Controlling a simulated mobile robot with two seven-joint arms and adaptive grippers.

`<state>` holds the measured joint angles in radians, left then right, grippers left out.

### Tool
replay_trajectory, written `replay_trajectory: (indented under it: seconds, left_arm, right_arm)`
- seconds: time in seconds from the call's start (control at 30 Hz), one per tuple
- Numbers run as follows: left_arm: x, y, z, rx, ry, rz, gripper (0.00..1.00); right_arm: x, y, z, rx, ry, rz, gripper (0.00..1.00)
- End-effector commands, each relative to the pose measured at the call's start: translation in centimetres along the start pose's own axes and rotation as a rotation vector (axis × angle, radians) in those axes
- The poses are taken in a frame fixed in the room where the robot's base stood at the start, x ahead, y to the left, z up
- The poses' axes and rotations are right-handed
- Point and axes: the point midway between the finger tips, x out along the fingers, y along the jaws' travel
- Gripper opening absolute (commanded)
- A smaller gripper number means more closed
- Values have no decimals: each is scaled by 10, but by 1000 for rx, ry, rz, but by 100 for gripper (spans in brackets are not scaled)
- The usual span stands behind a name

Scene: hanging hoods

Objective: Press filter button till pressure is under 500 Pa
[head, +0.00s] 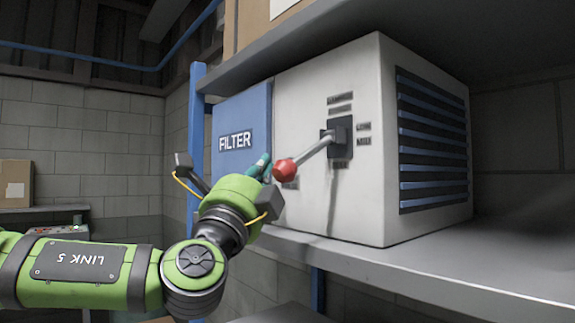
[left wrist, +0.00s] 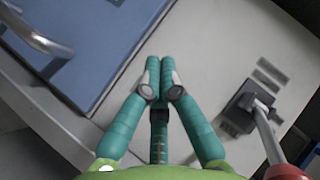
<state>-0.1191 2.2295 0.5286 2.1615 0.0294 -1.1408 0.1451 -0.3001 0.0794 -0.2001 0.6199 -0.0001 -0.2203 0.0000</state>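The filter unit is a pale box (head: 300,105) on a grey shelf, with a blue panel (head: 240,110) labelled FILTER on its left part. A lever with a red knob (head: 285,170) sticks out from its front; the knob also shows in the left wrist view (left wrist: 285,173). My left gripper (head: 262,165) is in front of the unit near the lower blue panel, left of the knob. In the left wrist view its teal fingertips (left wrist: 160,68) are together, with nothing seen between them. Contact with the unit cannot be told. No filter button or pressure reading can be made out. My right gripper is out of view.
The shelf edge (head: 420,283) runs below the unit, and another shelf (head: 400,20) hangs close above it. A blue post (head: 195,130) stands left of the unit. At far left are a cardboard box (head: 15,183) and a small box with coloured parts (head: 60,232).

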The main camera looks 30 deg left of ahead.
Motion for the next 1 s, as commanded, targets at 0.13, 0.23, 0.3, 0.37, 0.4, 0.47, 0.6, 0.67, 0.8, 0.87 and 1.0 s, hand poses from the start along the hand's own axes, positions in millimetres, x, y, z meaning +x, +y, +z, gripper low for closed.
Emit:
replay_trajectory:
  seconds: [0.13,0.23,0.3,0.37,0.4,0.47,0.6,0.67,0.8,0.87,1.0]
  left_arm:
    - [7,5,-9,1,2,1,0]
    - [10,6,-12,-1,2,1,0]
    - [11,6,-13,-1,2,0,0]
    - [11,6,-13,-2,2,0,0]
    - [11,6,-13,-2,2,0,0]
    - [11,6,-13,-2,2,0,0]
    - [11,6,-13,-1,2,0,0]
    - [11,6,-13,-1,2,0,0]
    - [11,6,-12,-1,2,1,0]
    - [11,6,-12,-1,2,1,0]
    - [11,6,-12,-1,2,1,0]
  right_arm:
    - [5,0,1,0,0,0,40]
    - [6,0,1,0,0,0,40]
    - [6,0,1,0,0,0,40]
    - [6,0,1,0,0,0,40]
    - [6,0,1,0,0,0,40]
    - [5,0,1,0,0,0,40]
    - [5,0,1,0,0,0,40]
    - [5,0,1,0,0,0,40]
    - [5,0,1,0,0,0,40]
    - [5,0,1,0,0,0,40]
    - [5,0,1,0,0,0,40]
